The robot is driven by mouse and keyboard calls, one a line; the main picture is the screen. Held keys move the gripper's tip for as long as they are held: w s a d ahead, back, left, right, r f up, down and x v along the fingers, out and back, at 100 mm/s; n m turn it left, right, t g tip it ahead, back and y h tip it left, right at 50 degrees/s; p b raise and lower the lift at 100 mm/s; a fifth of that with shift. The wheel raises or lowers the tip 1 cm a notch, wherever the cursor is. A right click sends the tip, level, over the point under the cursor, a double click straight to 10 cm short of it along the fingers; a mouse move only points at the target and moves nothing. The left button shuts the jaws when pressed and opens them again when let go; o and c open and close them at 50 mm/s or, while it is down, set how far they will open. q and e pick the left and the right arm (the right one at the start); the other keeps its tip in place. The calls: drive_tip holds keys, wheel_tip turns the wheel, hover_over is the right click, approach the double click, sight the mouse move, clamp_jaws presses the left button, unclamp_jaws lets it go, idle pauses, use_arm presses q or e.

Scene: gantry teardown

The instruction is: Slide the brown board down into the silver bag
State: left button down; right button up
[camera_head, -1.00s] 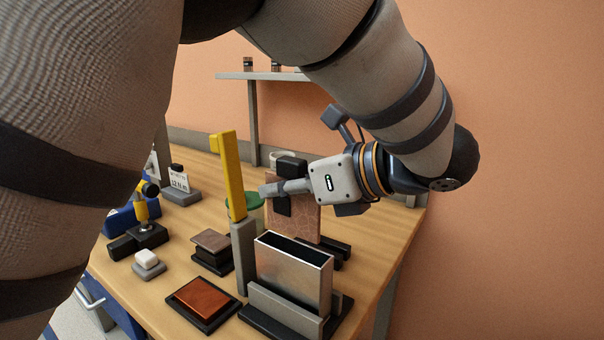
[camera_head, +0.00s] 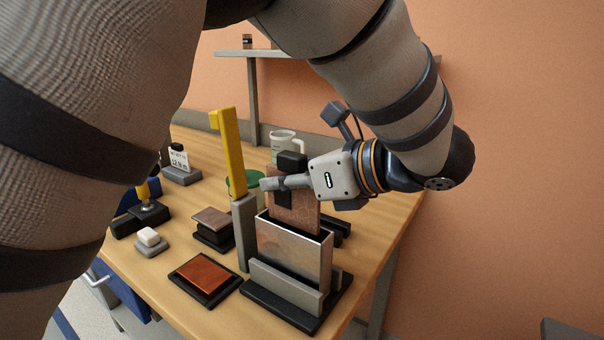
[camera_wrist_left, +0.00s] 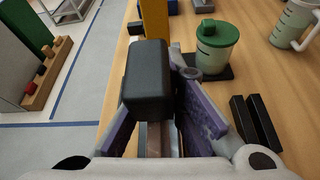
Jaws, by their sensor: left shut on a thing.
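The brown board (camera_head: 298,217) stands upright with a black grip block (camera_head: 291,160) at its top. My left gripper (camera_head: 284,184) is shut on the board's upper part, its fingers coming from the right. The silver bag (camera_head: 290,248) stands upright with its dark mouth facing up. The board's lower end is at the bag's mouth and passes out of sight behind the front rim; how deep it sits is hidden. In the left wrist view the black block (camera_wrist_left: 148,78) stands between the purple-padded fingers. My right gripper is not in view.
A grey holder (camera_head: 285,287) on a black base braces the bag. A yellow upright (camera_head: 231,155) on a grey post stands close left. A green-lidded cup (camera_wrist_left: 217,42) and a mug (camera_head: 285,141) are behind. A rust-coloured pad (camera_head: 206,277) lies at front left.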

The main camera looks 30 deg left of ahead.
sight(270, 201)
use_arm(q)
drive_tip(key=shift+f, duration=1.7)
drive_tip(key=c, duration=1.6)
unclamp_jaws()
drive_tip(key=shift+r, duration=0.1)
